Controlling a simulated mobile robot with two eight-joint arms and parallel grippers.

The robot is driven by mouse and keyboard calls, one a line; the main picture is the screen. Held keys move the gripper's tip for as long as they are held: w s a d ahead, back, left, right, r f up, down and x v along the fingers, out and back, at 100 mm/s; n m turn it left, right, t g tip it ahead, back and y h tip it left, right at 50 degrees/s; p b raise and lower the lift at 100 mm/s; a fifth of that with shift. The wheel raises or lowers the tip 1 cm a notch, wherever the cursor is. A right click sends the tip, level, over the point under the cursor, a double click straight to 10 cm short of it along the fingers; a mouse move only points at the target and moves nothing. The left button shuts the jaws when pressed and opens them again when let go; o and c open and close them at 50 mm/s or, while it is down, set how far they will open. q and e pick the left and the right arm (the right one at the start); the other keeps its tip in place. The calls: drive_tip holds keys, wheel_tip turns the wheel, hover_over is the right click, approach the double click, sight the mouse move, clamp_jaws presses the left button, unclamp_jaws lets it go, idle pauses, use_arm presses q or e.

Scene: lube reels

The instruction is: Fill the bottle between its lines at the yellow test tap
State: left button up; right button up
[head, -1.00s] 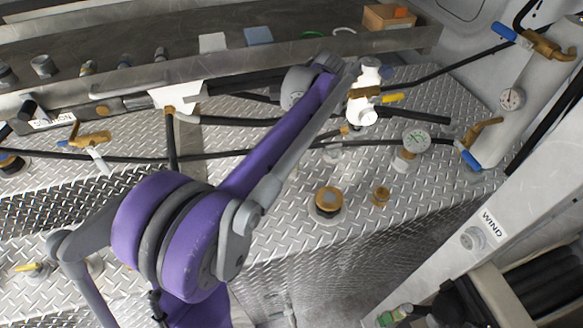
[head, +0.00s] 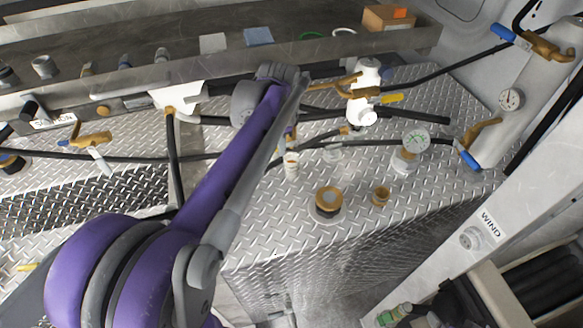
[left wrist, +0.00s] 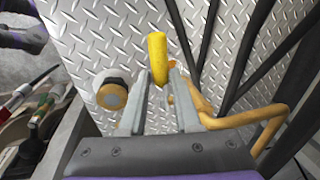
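In the left wrist view my left gripper (left wrist: 158,86) has its two grey fingers apart. A yellow handle-like part (left wrist: 158,58) stands in line with the gap at the fingertips; I see no clear grip on it. In the head view my purple forearm hides most of that gripper. A small pale cylinder (head: 291,165) stands upright just right of the forearm; I cannot tell if it is the bottle. No bottle lines or fill level can be made out. My right gripper is not in view.
A brass-topped cap (head: 328,200) stands on the tread-plate deck and shows in the wrist view (left wrist: 112,94). A bent brass pipe (left wrist: 265,115) and black hoses lie beside the gripper.

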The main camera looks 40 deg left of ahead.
use_arm(q)
drive_tip(key=o, duration=0.4)
drive_tip(key=r, duration=0.3)
drive_tip(key=s+d+r, duration=0.1)
drive_tip(key=r, duration=0.6)
drive_tip(key=shift+s+d+r, duration=0.25)
drive_tip(key=shift+r, duration=0.1)
drive_tip(key=shift+d+f, duration=0.1)
drive_tip(key=s+d+f+n+t, duration=0.1)
drive_tip(key=s+d+f+n, duration=0.1)
drive_tip(key=s+d+f, duration=0.2)
drive_tip(key=s+d+f+n+t+h, duration=0.1)
drive_tip(key=s+d+f+n, duration=0.2)
drive_tip(key=d+f, duration=0.4)
drive_tip(key=s+d+f+n+t, duration=0.2)
drive_tip(key=s+d+f, duration=0.3)
drive_tip(key=s+f, duration=0.1)
drive_tip(key=shift+d+f+n, duration=0.15)
drive_tip(key=shift+f+n, duration=0.15)
drive_tip(key=shift+f, duration=0.45)
